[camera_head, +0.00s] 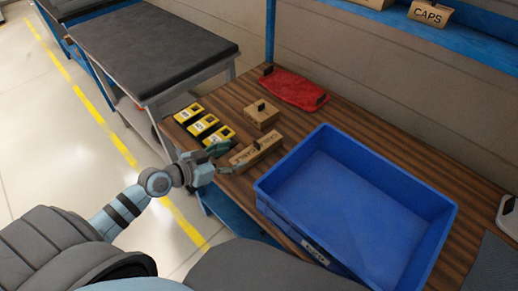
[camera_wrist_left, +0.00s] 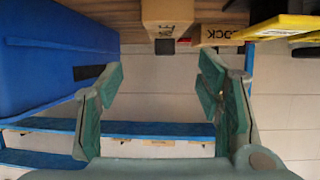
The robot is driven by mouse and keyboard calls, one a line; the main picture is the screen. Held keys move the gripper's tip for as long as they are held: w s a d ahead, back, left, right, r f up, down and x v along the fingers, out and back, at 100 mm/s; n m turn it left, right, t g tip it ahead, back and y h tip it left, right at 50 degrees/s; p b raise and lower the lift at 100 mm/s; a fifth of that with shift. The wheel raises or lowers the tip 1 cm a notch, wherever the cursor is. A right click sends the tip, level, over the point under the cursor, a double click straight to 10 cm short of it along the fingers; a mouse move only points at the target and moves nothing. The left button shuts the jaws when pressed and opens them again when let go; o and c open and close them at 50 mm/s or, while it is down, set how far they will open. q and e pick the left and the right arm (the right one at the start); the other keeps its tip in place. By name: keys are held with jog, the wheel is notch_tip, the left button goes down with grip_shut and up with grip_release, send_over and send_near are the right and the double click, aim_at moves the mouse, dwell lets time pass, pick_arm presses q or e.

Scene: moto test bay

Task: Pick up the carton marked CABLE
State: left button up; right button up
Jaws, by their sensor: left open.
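A long tan carton (camera_head: 262,147) with a dark tab lies on the wooden bench beside the blue tote. Its lettering is small and upside down in the head view; it seems to be the CABLE carton, but I cannot read it surely. My left gripper (camera_head: 229,159) is open at the carton's near left end, its fingers apart. My right gripper is out of view.
A smaller carton (camera_head: 262,117) stands just behind. Yellow-and-black cases (camera_head: 203,126) lie to the left, a red item (camera_head: 296,89) at the back. The blue tote (camera_head: 358,164) stands close on the right. A carton ending in OCK (camera_wrist_left: 222,35) shows in the wrist view.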

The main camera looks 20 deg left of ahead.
aim_at(256, 147)
pick_arm(q)
jog(key=x, duration=0.7)
jog(key=b+x, duration=0.1)
jog(key=x, duration=0.3)
jog(key=shift+w+a+f, duration=0.15)
jog(key=shift+w+a, duration=0.05)
jog(key=shift+a, duration=0.05)
jog(key=c, duration=1.4)
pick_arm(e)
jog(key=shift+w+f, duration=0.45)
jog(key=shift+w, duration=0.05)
